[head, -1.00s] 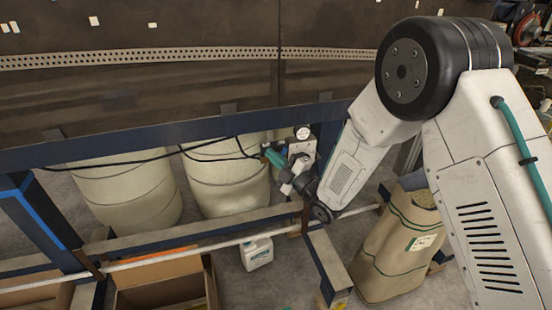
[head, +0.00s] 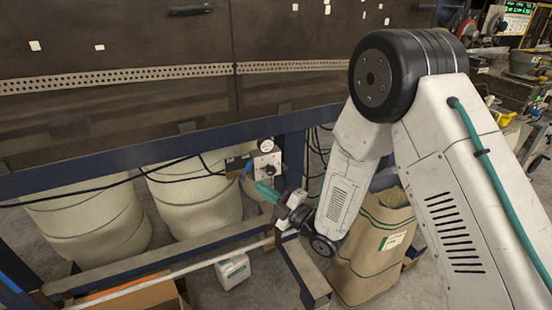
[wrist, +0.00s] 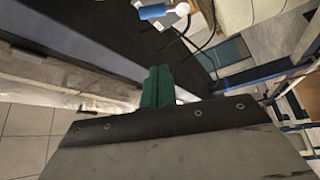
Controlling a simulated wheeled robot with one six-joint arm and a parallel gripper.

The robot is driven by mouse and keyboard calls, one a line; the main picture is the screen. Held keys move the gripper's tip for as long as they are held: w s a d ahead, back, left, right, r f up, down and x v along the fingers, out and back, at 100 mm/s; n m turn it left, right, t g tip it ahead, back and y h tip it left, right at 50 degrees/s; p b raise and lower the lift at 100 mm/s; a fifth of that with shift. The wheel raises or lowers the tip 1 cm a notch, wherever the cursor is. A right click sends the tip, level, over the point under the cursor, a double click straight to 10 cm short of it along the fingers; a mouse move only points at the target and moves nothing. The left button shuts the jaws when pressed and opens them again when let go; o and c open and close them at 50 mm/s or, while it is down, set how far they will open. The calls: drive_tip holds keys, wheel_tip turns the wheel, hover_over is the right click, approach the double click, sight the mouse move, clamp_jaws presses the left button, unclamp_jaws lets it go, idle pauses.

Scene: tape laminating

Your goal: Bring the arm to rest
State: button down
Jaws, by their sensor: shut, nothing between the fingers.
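My arm is bent, with its big black joint high in the head view and its lower link reaching down and left. My gripper (head: 267,191) is at the end of it, with green fingers, low in front of the frame of the large dark machine. In the wrist view, my gripper (wrist: 157,86) shows its green fingers together, with nothing between them. Its tips appear in front of the gauge box (head: 267,166) in the head view; I cannot tell the gap.
Cream barrels (head: 195,205) stand under the machine's blue frame (head: 150,150). A paper sack (head: 372,250) stands beside my arm's lower link. A white jug (head: 232,271) and a cardboard box (head: 140,296) sit on the floor. Black cables hang beneath the frame.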

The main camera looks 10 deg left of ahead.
drive_tip(key=d+f+m+g+h, duration=0.25)
drive_tip(key=f+m+h, duration=0.35)
drive_tip(key=f, duration=0.5)
drive_tip(key=s+d+r+m+g+h, duration=0.2)
drive_tip(key=s+d+r+m+h, duration=0.25)
drive_tip(key=d, duration=0.55)
drive_tip(key=s+d+r+m+g+h, duration=0.1)
drive_tip(key=d+r+m+g+h, duration=0.1)
drive_tip(key=d+r+m+h, duration=0.65)
drive_tip(key=s+d+r+m, duration=0.2)
drive_tip(key=s+d+r, duration=0.3)
drive_tip(key=s, duration=0.3)
drive_tip(key=s+d+r+m+g+y, duration=0.1)
drive_tip(key=s+d+r+m, duration=0.1)
drive_tip(key=s+d+r, duration=0.3)
drive_tip(key=s+d+r+m+g, duration=0.1)
drive_tip(key=s+d+r, duration=0.4)
drive_tip(key=s, duration=0.7)
wheel_tip(320, 180, up, 3)
drive_tip(key=shift+d+f+m, duration=0.2)
drive_tip(key=shift+d+m, duration=0.05)
drive_tip(key=shift+m, duration=0.55)
